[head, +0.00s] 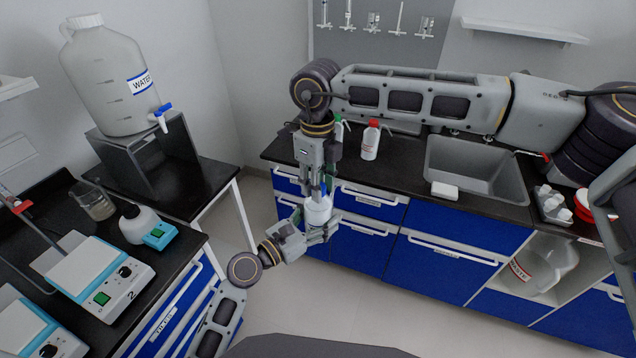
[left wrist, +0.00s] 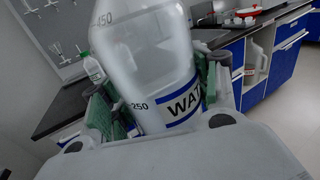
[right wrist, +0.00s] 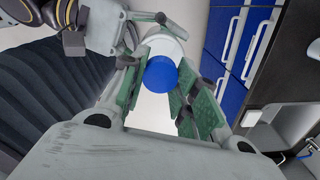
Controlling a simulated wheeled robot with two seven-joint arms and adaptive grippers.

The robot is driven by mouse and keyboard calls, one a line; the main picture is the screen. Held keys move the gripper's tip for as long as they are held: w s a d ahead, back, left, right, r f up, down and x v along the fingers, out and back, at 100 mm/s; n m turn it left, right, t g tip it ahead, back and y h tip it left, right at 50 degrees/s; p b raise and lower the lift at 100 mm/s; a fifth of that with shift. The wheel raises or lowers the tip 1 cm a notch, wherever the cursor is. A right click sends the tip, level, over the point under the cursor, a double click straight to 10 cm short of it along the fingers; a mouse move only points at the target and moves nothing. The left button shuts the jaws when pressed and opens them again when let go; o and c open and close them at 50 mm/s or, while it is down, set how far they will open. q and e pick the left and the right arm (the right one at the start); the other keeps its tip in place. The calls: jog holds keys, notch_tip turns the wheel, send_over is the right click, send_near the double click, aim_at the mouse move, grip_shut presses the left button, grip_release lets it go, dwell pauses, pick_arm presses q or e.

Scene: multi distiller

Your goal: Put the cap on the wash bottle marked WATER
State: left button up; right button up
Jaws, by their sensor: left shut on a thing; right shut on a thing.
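My left gripper (head: 318,232) is shut around the body of a translucent white wash bottle (head: 317,211), held in the air in front of the blue cabinets. In the left wrist view its blue-banded WATER label (left wrist: 180,106) shows between the green finger pads; the bottle's top is out of that view. My right gripper (head: 323,186) points down from above, shut on the blue cap (right wrist: 160,74). The cap is over the bottle's top, and the white bottle (right wrist: 165,44) shows behind it in the right wrist view. I cannot tell whether the cap is seated on the neck.
A large WATER carboy (head: 108,80) with a blue tap stands on a dark stand at left. Hot plates (head: 95,278) and a beaker (head: 93,203) are on the left bench. A red-capped bottle (head: 370,142) and a sink (head: 475,168) are on the back counter.

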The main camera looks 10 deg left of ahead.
jog(key=m, duration=0.3)
jog(key=shift+m, duration=0.4)
jog(key=m, duration=0.4)
jog(key=o, duration=1.1)
jog(key=shift+o, duration=0.2)
jog(key=shift+r, duration=0.15)
jog(key=shift+r, duration=2.15)
jog(key=shift+f, duration=0.15)
jog(key=shift+c, duration=0.2)
